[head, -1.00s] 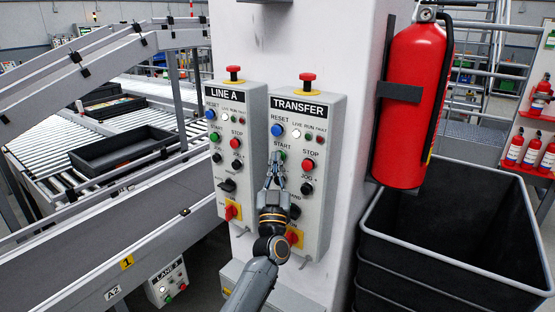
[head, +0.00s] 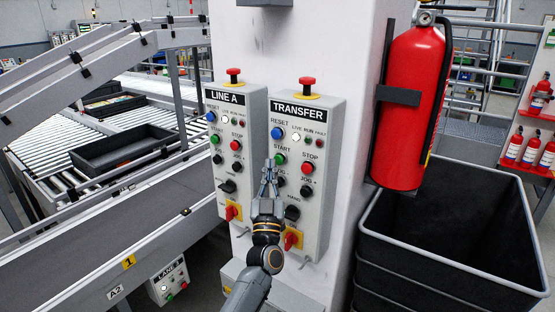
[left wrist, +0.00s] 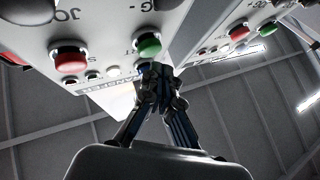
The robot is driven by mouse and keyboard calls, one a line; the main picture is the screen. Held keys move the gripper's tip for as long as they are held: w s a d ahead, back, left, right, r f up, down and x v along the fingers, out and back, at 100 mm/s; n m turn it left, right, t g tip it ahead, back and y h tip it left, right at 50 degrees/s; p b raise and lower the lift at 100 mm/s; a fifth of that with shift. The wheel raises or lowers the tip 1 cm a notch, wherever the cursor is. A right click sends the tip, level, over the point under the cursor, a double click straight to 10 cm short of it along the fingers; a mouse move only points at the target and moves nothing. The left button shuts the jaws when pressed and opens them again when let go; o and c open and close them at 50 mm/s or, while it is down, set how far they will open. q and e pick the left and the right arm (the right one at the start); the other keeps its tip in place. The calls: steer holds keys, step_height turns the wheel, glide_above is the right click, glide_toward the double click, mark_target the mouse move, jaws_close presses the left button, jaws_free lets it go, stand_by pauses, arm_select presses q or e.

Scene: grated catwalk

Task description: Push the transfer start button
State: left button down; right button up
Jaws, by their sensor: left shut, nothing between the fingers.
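The TRANSFER panel (head: 326,185) is a grey box on the white column. Its green START button (head: 279,159) sits below the blue RESET button (head: 277,132) and left of the red STOP button (head: 308,168). My left gripper (head: 268,165) is shut and empty, its tips just left of and slightly below START. In the left wrist view, which is upside down, the gripper's tips (left wrist: 155,72) are close to the green START button (left wrist: 149,45); contact cannot be told. The red STOP button (left wrist: 69,58) shows beside it. My right gripper is not in view.
The LINE A panel (head: 229,170), with similar buttons, is mounted just left. A red emergency button (head: 307,81) tops the TRANSFER panel. A fire extinguisher (head: 413,105) and black bins (head: 450,240) stand right; a conveyor (head: 110,230) runs left.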

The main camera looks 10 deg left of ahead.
arm_select(q)
steer(key=s+p, duration=0.1)
steer(key=s+a+p, duration=0.1)
steer(key=s, duration=0.1)
steer(key=s+p, duration=0.1)
steer(key=shift+s+a+p, duration=0.3)
steer(key=shift+s+a, duration=0.05)
stand_by(0.6)
